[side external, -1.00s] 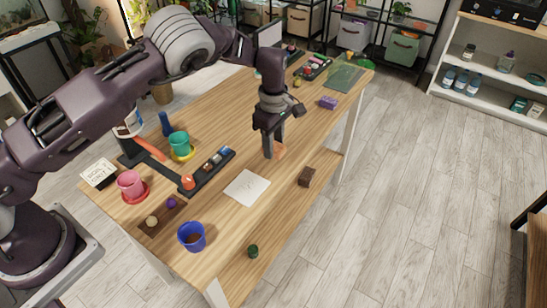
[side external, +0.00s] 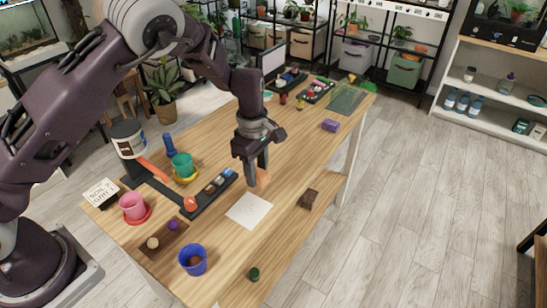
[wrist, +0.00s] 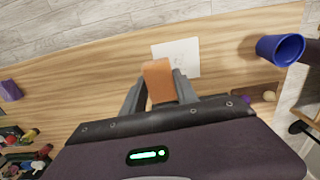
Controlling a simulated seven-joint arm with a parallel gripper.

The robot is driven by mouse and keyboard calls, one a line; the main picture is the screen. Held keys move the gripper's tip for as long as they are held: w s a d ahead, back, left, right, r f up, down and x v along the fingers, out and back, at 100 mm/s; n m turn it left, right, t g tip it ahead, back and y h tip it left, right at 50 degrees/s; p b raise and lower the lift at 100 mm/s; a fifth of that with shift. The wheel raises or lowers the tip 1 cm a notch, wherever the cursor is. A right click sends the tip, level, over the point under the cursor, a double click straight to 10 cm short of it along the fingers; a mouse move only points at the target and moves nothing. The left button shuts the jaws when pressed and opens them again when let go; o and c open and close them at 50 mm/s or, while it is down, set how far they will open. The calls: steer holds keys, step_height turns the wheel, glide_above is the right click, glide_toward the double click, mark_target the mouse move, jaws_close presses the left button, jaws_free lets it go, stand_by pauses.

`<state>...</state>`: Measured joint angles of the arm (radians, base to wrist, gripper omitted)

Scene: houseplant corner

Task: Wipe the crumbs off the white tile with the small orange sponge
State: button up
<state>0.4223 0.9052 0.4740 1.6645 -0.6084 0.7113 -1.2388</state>
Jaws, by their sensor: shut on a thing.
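The white tile (side external: 249,211) lies flat on the wooden table, with faint dark specks on it, likely the crumbs. It also shows in the wrist view (wrist: 184,56), just beyond my gripper. My gripper (side external: 256,178) points down by the tile's far edge. It is shut on the small orange sponge (wrist: 158,80), which sits between the two fingers. In the side view the sponge (side external: 263,178) is partly hidden behind a finger. In the wrist view the sponge overlaps the tile's edge. I cannot tell whether it touches the table.
A blue cup (side external: 193,260) stands near the table's front, left of the tile. A black tray (side external: 207,194) of small items lies left of the sponge. A brown block (side external: 309,199) lies right of the tile, a purple block (side external: 331,125) farther back. Bare table surrounds the tile's right side.

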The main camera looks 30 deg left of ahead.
glide_toward(241, 218)
steer(key=shift+w+d+f, duration=0.1)
steer(key=shift+f, duration=2.6)
steer(key=shift+w+f, duration=0.45)
steer(key=shift+f, duration=0.05)
jaws_close()
steer(key=shift+w, duration=0.35)
steer(key=shift+w+f, duration=0.2)
steer(key=shift+w, duration=2.45)
steer(key=shift+s+r, duration=0.15)
steer(key=shift+s, duration=3.35)
step_height(241, 218, up, 8)
